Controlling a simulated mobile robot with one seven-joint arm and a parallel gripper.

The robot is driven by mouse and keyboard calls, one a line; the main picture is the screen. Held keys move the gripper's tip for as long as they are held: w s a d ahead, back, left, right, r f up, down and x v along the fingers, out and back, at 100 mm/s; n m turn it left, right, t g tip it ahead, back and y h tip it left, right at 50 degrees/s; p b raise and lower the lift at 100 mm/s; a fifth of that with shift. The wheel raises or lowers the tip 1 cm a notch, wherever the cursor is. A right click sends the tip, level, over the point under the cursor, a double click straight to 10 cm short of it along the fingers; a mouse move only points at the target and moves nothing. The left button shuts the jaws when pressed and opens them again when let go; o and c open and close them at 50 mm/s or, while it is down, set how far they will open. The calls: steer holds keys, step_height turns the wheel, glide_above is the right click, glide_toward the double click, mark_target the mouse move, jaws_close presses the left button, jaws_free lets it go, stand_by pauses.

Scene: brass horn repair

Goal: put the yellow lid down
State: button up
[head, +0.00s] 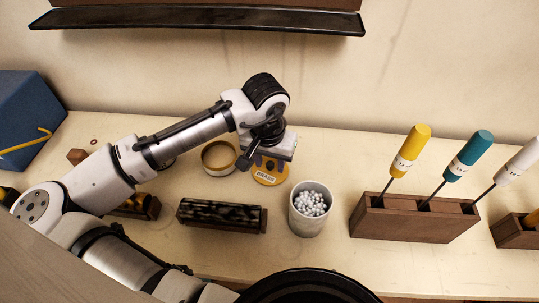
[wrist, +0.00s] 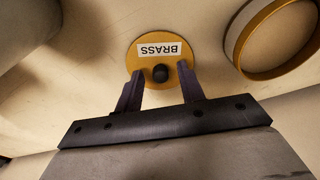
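The yellow lid (head: 271,178) is a round disc with a white BRASS label, and it appears to lie flat on the bench beside an open round tin. In the wrist view the lid (wrist: 140,68) shows its label and a black knob (wrist: 160,73) at its middle. My gripper (wrist: 160,76) is open, with one finger on each side of the knob and a gap on both sides. In the head view my gripper (head: 262,158) hangs over the back part of the lid and hides some of it.
The open tin (head: 219,158) stands just left of the lid; it also shows in the wrist view (wrist: 240,45). A cup of white beads (head: 310,222) is in front, right of a dark block (head: 222,228). A wooden rack (head: 400,222) holds handled tools at right.

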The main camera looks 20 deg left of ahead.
mark_target(268, 176)
step_height(268, 176, up, 12)
steer(key=s, duration=0.1)
steer(key=shift+s+b, duration=0.25)
steer(key=shift+b, duration=0.15)
steer(key=shift+d, duration=0.1)
